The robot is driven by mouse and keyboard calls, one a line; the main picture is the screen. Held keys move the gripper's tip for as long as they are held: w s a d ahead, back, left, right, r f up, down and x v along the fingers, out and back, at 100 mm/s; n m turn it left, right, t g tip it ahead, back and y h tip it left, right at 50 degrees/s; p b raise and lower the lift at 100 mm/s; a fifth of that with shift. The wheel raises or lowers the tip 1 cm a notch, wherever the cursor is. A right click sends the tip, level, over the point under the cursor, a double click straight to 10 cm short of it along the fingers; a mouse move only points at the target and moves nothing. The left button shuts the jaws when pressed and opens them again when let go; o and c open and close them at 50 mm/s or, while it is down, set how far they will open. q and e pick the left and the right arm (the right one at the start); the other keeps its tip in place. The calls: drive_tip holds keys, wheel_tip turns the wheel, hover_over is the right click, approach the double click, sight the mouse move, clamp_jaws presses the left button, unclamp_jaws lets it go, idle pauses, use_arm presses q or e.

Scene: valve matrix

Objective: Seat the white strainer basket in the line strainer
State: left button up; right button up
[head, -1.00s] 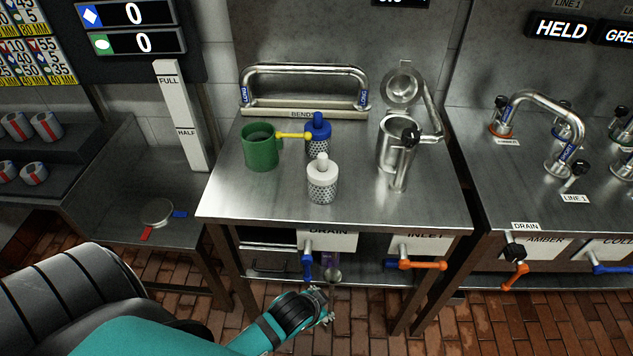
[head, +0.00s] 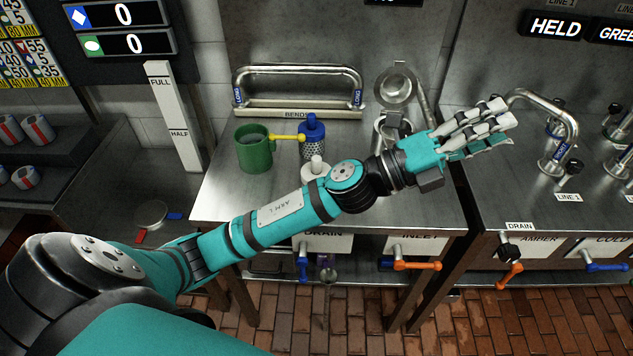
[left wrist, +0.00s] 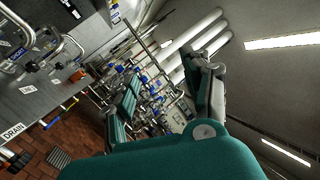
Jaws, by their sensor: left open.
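The white strainer basket (head: 316,168) stands on the steel bench (head: 230,198). My left forearm hides most of it, and its knob and top show. The line strainer (head: 380,134) stands at the right of the bench with its round lid (head: 394,88) raised. My left wrist and hand hide much of its body. My left gripper (head: 503,122) is open and empty, to the right of the strainer, over the gap and the right-hand bench. Its fingers also show apart in the left wrist view (left wrist: 165,92). My right gripper is not in view.
A blue-topped basket (head: 312,136) stands behind the white one. A green cup (head: 254,148) with a yellow handle is to its left. A bent pipe (head: 298,72) stands at the back. The right bench carries another bent pipe (head: 550,115) and several valves.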

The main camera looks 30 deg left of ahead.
use_arm(q)
drive_tip(key=s+d+m+g+h, duration=0.2)
drive_tip(key=d+m+g, duration=0.1)
drive_tip(key=m+g, duration=0.55)
drive_tip(key=m+g+y, duration=0.6)
drive_tip(key=m+y, duration=0.6)
drive_tip(key=y, duration=0.8)
hover_over(317, 158)
wheel_tip(317, 158, down, 4)
drive_tip(key=shift+n+g, duration=0.25)
drive_tip(key=f, duration=0.3)
drive_tip(key=f+p, duration=0.1)
drive_tip(key=f, duration=0.3)
drive_tip(key=a+f, duration=0.1)
drive_tip(key=f, duration=0.3)
drive_tip(key=shift+w+f+p, duration=0.1)
drive_tip(key=shift+f+p, duration=0.15)
drive_tip(key=shift+p, duration=0.15)
drive_tip(key=f, duration=0.1)
drive_tip(key=f+p, duration=0.1)
drive_tip(key=f, duration=0.1)
drive_tip(key=d+f+p, duration=0.1)
drive_tip(key=f, duration=0.1)
drive_tip(key=shift+f, duration=0.15)
drive_tip(key=shift+a+f, duration=0.1)
drive_tip(key=shift+f, duration=0.2)
clamp_jaws()
